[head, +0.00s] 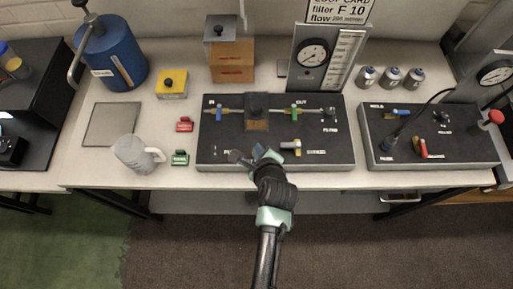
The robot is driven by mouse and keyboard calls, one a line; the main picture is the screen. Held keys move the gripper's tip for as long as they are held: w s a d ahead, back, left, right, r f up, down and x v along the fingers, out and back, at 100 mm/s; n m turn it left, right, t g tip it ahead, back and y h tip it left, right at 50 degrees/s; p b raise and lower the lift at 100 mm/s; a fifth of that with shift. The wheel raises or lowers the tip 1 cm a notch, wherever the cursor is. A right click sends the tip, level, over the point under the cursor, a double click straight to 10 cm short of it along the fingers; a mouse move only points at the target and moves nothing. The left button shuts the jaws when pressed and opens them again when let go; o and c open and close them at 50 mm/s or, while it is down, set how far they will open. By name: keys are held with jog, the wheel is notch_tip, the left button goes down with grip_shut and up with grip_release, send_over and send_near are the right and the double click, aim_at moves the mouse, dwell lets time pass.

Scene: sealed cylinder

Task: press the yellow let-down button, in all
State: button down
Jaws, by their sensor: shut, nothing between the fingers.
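My gripper (257,155) is shut and empty. It is over the front edge of the dark middle panel (335,160), left of its centre. A yellowish brass fitting (291,145) sits on the panel just right of my gripper. A yellow box with a black knob (171,84) stands farther back on the left of the bench. My gripper hides part of the panel's front, and I cannot tell whether it touches the panel.
A gauge board (325,60) rises behind the panel. A second dark panel (430,145) with a cable lies right.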

jog(key=shift+r, duration=0.25)
notch_tip(320, 180, up, 5)
jog(key=p, duration=0.5)
dwell(0.4)
dwell(0.6)
